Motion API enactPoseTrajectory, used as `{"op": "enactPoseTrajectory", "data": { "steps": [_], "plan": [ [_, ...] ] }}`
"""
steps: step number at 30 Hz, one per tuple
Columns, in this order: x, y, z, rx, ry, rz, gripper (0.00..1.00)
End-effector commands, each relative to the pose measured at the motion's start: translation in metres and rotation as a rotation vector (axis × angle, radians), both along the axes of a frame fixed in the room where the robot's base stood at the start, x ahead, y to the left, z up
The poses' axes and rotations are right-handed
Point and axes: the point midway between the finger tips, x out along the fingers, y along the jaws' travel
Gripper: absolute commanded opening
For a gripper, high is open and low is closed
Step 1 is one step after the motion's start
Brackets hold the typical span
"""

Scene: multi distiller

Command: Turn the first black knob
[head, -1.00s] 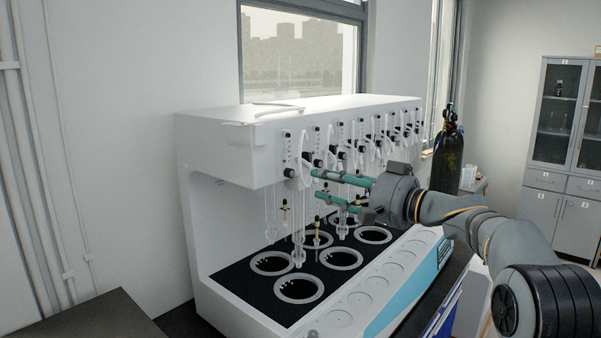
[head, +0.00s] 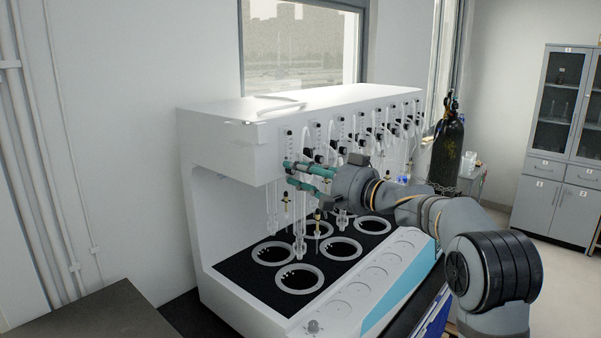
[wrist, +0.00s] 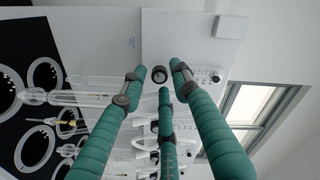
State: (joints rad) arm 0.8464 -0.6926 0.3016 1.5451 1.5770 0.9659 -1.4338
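The distiller (head: 215,130) is a long white machine with a row of black knobs along its front panel. The first black knob (wrist: 158,73), nearest the panel's left end, shows in the wrist view between my green fingertips. In the head view my fingers hide it. My gripper (head: 289,173) has green segmented fingers and is at the panel's near-left end. In the wrist view my gripper (wrist: 158,76) is open, its fingers spread around the knob with visible gaps. I cannot tell how far the tips are from the panel.
Glass tubes (head: 299,235) hang below the panel over round ring openings (head: 300,279) in the black deck. More black knobs (head: 332,152) and white hoses continue to the right. A dark gas cylinder (head: 447,150) and a grey cabinet (head: 560,140) stand farther right.

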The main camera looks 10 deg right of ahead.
Motion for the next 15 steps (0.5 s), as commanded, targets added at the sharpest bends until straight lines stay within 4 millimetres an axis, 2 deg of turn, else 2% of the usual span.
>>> {"op": "enactPoseTrajectory", "data": {
  "steps": [15],
  "plan": [
    [-0.0002, -0.0003, 0.0007, 0.000, -0.001, -0.001, 0.00]
  ]
}}
